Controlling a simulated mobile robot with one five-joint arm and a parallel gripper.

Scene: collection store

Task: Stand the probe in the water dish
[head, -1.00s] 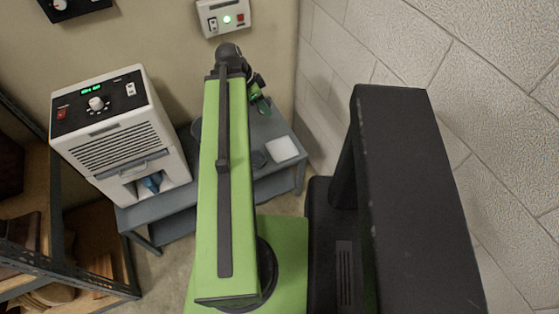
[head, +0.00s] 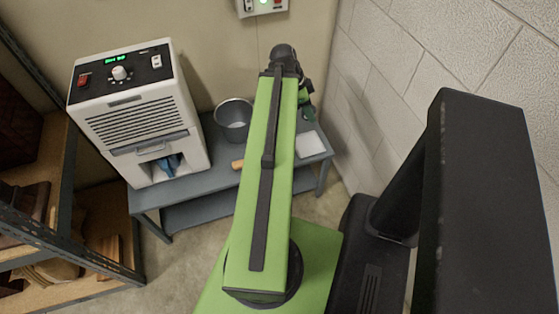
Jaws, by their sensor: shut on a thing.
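My gripper (head: 307,98) is at the far end of my green arm, above the back right of the grey bench. Only its edge shows past the arm. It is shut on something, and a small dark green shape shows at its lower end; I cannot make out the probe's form. The water dish is not visible now; my arm covers the stretch of bench left of the white square pad (head: 309,146), where a small dark round dish showed earlier.
A white dehumidifier (head: 139,110) stands on the left of the grey bench (head: 194,189). A grey bucket (head: 234,112) and an orange-brown piece (head: 238,164) are beside my arm. A block wall (head: 385,90) closes the right; wooden shelving (head: 75,205) stands left.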

